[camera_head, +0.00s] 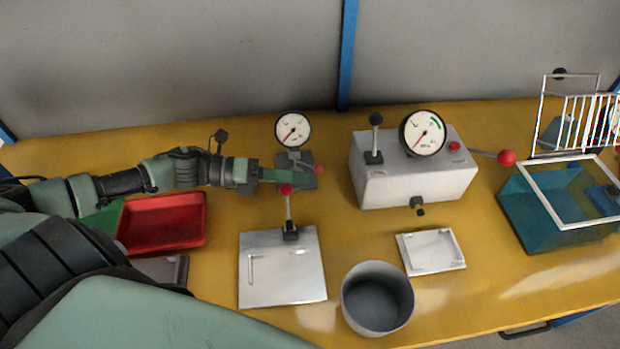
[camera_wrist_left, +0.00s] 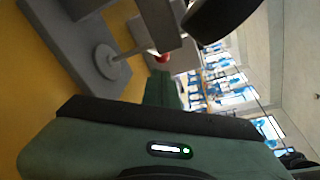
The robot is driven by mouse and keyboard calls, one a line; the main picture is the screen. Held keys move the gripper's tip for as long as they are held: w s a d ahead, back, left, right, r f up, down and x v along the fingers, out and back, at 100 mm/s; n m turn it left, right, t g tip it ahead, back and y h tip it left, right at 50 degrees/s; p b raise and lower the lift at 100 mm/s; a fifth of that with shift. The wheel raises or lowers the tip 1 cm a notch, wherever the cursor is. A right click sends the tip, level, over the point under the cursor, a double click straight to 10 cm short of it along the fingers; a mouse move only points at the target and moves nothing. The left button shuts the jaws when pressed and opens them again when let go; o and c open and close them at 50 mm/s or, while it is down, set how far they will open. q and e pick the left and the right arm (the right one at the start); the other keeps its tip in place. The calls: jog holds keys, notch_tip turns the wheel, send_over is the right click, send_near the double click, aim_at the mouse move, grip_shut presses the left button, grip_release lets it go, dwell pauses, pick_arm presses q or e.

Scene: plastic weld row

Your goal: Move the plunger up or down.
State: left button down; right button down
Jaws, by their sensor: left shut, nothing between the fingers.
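A dial gauge (camera_head: 293,130) with a white face stands on a small dark grey stand (camera_head: 308,181) at the back of the table. A red knob (camera_wrist_left: 161,58) shows beside the gauge's dark body. My left gripper (camera_head: 302,177) is shut and empty at the stand, its green fingers (camera_wrist_left: 162,92) pointing toward the red knob. I cannot tell whether they touch it. My right gripper is out of view.
A flat metal plate (camera_head: 280,275) with a red-knobbed lever (camera_head: 286,190) stands in front. A white gauge machine (camera_head: 415,183) is to the right. A red tray (camera_head: 162,222), a grey pot (camera_head: 377,300), a small white tray (camera_head: 431,252) and a teal tank (camera_head: 555,228) also stand on the table.

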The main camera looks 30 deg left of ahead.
pick_arm(q)
jog(key=shift+x, duration=1.55)
jog(key=shift+d, duration=0.1)
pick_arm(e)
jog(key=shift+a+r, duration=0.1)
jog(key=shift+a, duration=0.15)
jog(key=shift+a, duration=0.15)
pick_arm(q)
jog(key=shift+r, duration=0.1)
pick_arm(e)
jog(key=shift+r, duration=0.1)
pick_arm(q)
jog(key=shift+r+p, duration=0.85)
jog(key=shift+r, duration=0.05)
jog(key=shift+f, duration=0.1)
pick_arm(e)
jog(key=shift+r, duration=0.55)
pick_arm(q)
jog(key=shift+w, duration=0.1)
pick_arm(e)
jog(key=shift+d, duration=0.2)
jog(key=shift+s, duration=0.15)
